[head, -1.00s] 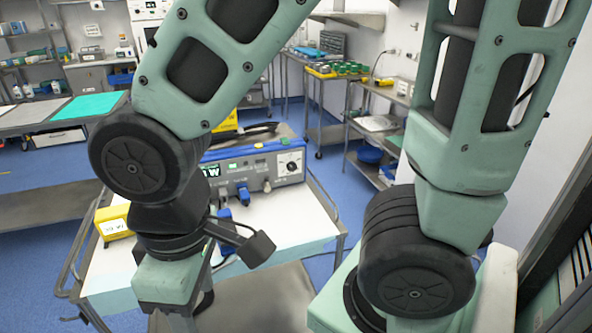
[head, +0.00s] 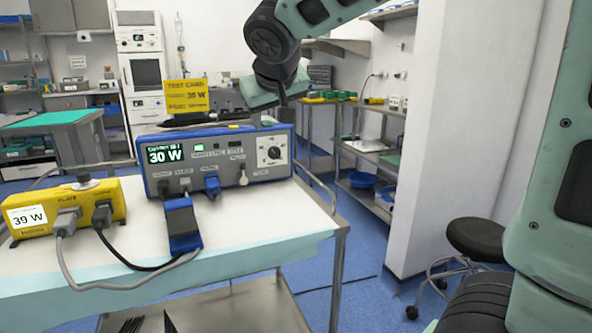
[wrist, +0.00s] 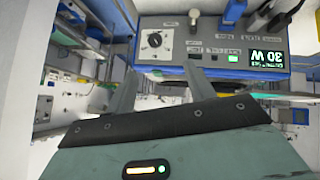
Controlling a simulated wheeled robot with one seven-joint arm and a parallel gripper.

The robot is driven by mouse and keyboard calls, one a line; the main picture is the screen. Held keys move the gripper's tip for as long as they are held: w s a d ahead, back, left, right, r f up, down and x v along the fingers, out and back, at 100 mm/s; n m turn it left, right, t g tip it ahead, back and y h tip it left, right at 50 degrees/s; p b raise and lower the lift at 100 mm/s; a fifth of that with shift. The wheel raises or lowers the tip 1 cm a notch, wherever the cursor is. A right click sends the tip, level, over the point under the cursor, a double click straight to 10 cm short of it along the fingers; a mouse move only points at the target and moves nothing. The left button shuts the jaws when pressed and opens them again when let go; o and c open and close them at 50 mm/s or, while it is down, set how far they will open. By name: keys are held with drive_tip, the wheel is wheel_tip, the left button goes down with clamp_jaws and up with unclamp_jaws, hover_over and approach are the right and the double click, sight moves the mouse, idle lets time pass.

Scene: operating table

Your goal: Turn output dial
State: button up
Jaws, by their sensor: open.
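The output dial (head: 273,152) is a black knob on a white panel at the right of the blue and grey generator's front (head: 222,160). The generator's display (head: 165,154) reads 30 W. In the wrist view the generator is upside down, with the dial (wrist: 154,40) at upper middle and the display (wrist: 268,58) at right. My gripper (head: 268,112) is above the generator's right end.
A yellow test card (head: 186,96) stands behind the generator; its figure looks like 35 W. The cart top (head: 290,212) is clear at right; a stool (head: 474,238) stands beyond.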

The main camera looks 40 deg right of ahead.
drive_tip(key=d, duration=0.1)
drive_tip(key=b, duration=0.3)
approach(275, 153)
drive_tip(key=x, duration=0.8)
drive_tip(key=shift+w+d+f, duration=0.1)
drive_tip(key=shift+w+f, duration=0.05)
drive_tip(key=shift+w, duration=0.1)
drive_tip(key=c, duration=1)
